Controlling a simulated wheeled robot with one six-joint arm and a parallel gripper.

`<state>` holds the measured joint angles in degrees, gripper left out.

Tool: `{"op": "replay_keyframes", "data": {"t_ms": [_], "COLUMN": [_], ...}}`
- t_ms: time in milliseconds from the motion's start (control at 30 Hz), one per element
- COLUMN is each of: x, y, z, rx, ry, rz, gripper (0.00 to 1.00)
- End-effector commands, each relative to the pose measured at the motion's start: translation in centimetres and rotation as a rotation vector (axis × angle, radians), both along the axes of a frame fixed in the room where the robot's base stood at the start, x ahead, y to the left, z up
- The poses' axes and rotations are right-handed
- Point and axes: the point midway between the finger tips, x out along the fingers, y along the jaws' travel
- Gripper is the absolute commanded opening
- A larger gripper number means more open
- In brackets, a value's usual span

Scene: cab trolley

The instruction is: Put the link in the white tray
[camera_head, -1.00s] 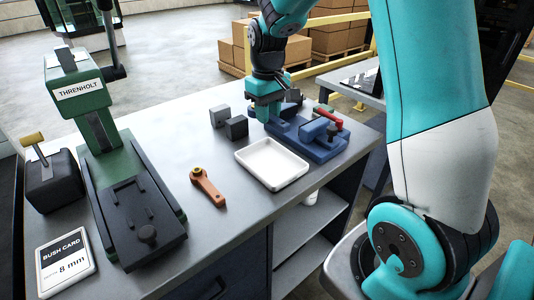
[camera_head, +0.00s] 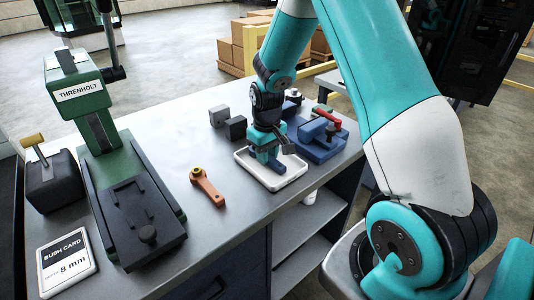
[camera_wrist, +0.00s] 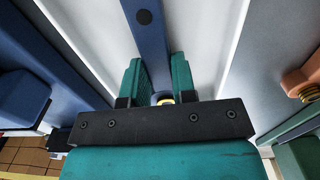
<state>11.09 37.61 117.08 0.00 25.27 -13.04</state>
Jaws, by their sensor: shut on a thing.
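A blue link (camera_wrist: 150,42) is between the green fingers of my gripper (camera_wrist: 157,78), which is shut on it. In the wrist view it is a long blue bar with a dark round spot, and a brass-coloured ring shows between the fingers. In the head view my gripper (camera_head: 265,153) is over the white tray (camera_head: 290,181), with part of the blue link (camera_head: 279,167) showing inside the tray's outline. I cannot tell whether the link touches the tray floor. Much of the link is hidden by the gripper.
An orange link (camera_head: 207,187) with a brass bush lies left of the tray. A blue fixture (camera_head: 319,146) with a red handle stands right behind it. Dark blocks (camera_head: 234,128) stand behind. The green press (camera_head: 125,190) and bush card (camera_head: 66,266) are at left.

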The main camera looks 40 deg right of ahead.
Motion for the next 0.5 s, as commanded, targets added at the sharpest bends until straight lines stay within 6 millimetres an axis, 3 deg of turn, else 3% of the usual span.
{"op": "replay_keyframes", "data": {"t_ms": [167, 200, 300, 500], "x": [0.04, 0.01, 0.0, 0.0], "y": [-0.01, 0.0, 0.0, 0.0], "z": [-0.25, -0.29, -0.24, -0.23], "rx": [0.0, 0.0, 0.0, 0.0], "ry": [-0.001, 0.0, 0.0, 0.0], "rz": [0.0, 0.0, 0.0, 0.0], "gripper": [0.0, 0.3, 0.51, 0.51]}}
